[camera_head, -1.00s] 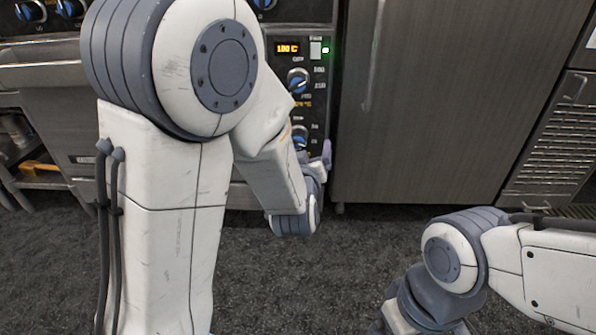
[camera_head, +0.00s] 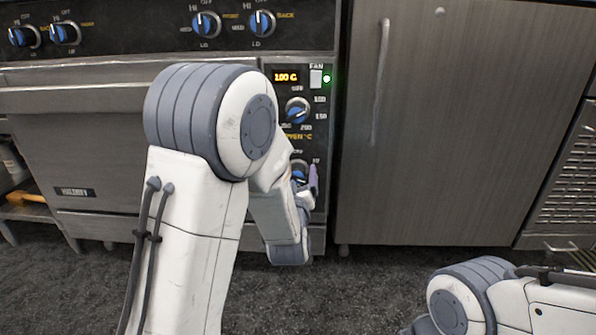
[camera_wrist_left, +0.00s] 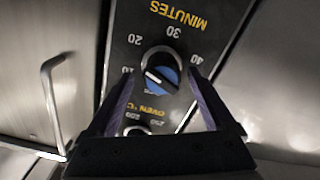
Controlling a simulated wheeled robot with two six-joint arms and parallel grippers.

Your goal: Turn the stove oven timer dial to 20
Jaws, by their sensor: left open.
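The timer dial (camera_wrist_left: 160,72) is a round knob with a blue face and a silver rim, on a black panel marked MINUTES with 10, 20, 30 and 40 around it. A pale line crosses the knob; I cannot tell for sure which number it points to. In the head view the dial (camera_head: 298,173) is partly hidden by my left arm. My left gripper (camera_wrist_left: 161,76) is open, with one dark purple finger on each side of the dial. I cannot tell whether the fingers touch it. One finger also shows in the head view. My right gripper is out of view.
The oven temperature knob (camera_head: 298,111) sits above the timer dial, under a lit display (camera_head: 286,78) and a fan switch (camera_head: 316,79). Several stove knobs line the top. A steel cabinet (camera_head: 430,130) with a vertical handle stands to the right. The dark floor in front is clear.

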